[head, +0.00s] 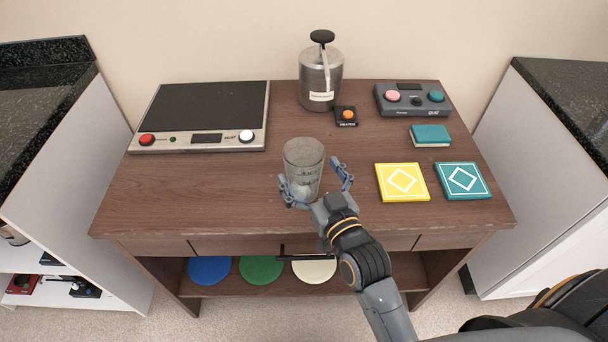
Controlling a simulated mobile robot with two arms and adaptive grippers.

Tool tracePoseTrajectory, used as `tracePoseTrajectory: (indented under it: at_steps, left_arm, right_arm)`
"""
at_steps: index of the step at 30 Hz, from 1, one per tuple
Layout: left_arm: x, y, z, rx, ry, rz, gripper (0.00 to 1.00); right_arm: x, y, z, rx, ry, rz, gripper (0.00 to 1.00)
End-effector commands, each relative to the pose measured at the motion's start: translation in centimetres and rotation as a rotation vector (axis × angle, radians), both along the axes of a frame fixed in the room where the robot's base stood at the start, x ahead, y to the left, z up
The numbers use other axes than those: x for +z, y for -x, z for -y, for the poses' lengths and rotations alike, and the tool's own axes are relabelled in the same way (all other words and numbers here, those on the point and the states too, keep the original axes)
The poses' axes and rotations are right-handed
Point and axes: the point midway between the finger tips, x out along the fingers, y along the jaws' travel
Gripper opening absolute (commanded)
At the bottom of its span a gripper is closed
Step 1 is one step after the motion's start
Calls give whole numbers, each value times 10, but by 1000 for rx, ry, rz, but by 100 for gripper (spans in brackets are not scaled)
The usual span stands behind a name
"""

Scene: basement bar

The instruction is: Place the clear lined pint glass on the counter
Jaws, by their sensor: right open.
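The clear lined pint glass (303,168) stands upright at the middle of the brown wooden counter (230,190), near its front edge. My right gripper (316,180) is open around the lower part of the glass, with one finger on its left and one on its right. The right finger stands apart from the glass; whether the left finger touches it is unclear. The glass looks empty. My left gripper is not in view.
A flat scale (205,110) lies at the back left. A metal canister (320,78), orange-button box (346,116) and grey control box (411,99) stand behind. The front left is clear.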

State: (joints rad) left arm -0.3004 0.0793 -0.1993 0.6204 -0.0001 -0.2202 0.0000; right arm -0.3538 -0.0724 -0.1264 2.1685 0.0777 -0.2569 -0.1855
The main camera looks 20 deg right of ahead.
Motion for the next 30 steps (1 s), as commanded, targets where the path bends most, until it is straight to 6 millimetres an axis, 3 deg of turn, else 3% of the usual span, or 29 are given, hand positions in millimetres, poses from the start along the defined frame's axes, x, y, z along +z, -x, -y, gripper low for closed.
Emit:
tracePoseTrajectory:
  at_steps: [6, 13, 24, 25, 26, 30]
  left_arm:
    - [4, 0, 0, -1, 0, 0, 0]
    - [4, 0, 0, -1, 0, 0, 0]
    - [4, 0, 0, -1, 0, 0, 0]
    - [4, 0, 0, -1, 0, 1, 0]
    - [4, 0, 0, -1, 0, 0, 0]
    - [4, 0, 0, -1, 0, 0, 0]
  right_arm:
    - [1, -25, -2, 0, 1, 1, 98]
    - [0, -26, -2, 0, 1, 0, 98]
    - [0, -26, -2, 0, 1, 0, 24]
    - [2, -26, -2, 0, 1, 4, 23]
    - [2, -26, -2, 0, 1, 4, 16]
    - [2, -26, -2, 0, 1, 4, 16]
